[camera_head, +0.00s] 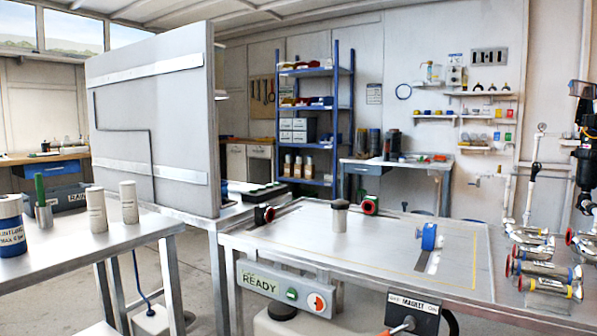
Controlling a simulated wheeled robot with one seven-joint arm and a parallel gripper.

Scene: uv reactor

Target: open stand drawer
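No drawer is plainly marked as the stand drawer, and I cannot tell which one it is. A blue drawer front (362,169) shows under the small metal bench at the back, and it looks shut. Another blue drawer front (52,168) shows under the wooden bench at the far left, and it also looks shut. The metal worktable (330,245) in front has a grey panel (285,288) reading READY and a box (412,312) marked MAGNET with a lever on its front edge. No drawer shows in this edge. My gripper is not in view.
A side table (130,236) at the left holds white cylinders (97,209) and a blue-banded container (11,226). A tall grey panel (155,110) stands behind it. Metal pipe fittings (545,268) lie at the worktable's right. Floor shows between the two tables.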

